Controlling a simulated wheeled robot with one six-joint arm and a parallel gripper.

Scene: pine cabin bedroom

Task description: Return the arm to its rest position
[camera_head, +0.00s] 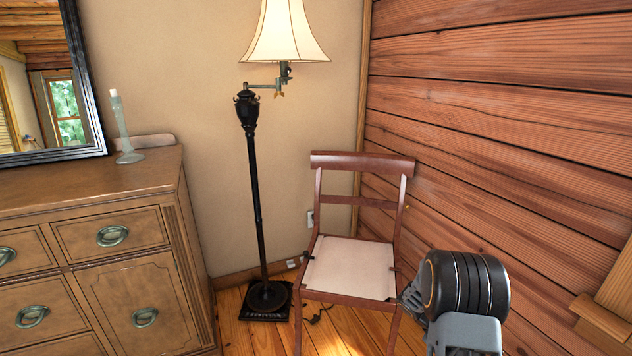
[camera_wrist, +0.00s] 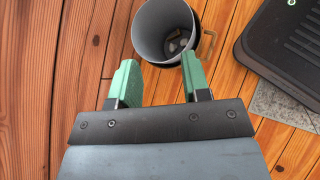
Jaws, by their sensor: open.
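My gripper (camera_wrist: 159,82) shows in the wrist view with its two green-tipped fingers apart and nothing between them. It points down toward the plank floor. In the head view my arm shows at the lower right, in front of the chair's right side, and my fingers are hidden there.
A chair (camera_head: 345,268) with a pale seat stands by the plank wall (camera_head: 490,110). A floor lamp (camera_head: 257,190) stands left of it. A wooden dresser (camera_head: 100,195) with a candlestick (camera_head: 127,135) fills the left. A dark ridged object (camera_wrist: 285,50) lies right of the bin.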

